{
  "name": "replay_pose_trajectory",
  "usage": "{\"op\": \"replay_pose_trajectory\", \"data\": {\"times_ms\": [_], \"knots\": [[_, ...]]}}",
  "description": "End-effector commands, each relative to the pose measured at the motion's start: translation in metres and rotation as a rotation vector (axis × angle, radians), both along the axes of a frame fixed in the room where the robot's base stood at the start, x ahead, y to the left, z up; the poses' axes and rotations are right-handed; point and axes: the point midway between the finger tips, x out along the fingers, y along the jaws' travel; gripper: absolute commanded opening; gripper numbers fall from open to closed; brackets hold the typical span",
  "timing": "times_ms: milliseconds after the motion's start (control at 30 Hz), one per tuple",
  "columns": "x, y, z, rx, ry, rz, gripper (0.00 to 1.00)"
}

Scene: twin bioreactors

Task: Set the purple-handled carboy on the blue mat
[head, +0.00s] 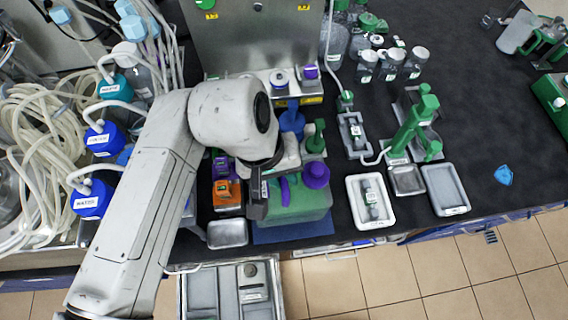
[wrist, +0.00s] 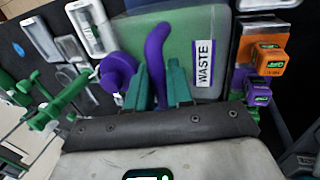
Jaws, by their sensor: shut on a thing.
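The carboy (head: 300,208) has a translucent green body, a purple cap and a purple handle. It is over the blue mat (head: 292,233), whose front strip shows past the carboy; I cannot tell whether its base touches the mat. In the wrist view the carboy (wrist: 202,25) shows a white WASTE label, with its purple cap left of the handle. My gripper (wrist: 161,72) has its teal fingers on either side of the purple handle, shut on it. In the head view my gripper (head: 272,187) is at the carboy's left side and hides part of it.
An orange-capped box (head: 228,195) and a metal tray (head: 227,234) stand close on the left. A white tray (head: 353,188) lies to the right, with a green stand (head: 413,125) behind it. Blue and green-topped items stand behind the carboy. The bench's front edge is just past the mat.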

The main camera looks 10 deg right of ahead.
Motion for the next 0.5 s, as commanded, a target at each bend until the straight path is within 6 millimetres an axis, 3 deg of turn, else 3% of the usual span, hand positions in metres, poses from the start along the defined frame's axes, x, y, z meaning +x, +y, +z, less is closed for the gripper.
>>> {"op": "replay_pose_trajectory", "data": {"times_ms": [267,300,500], "knots": [[0.0006,-0.0002,-0.0019,-0.002,-0.004,0.000,0.00],[-0.0001,0.0000,-0.0040,0.000,-0.001,0.000,0.24],[-0.0001,-0.0001,-0.0037,0.000,-0.001,0.000,0.43]]}}
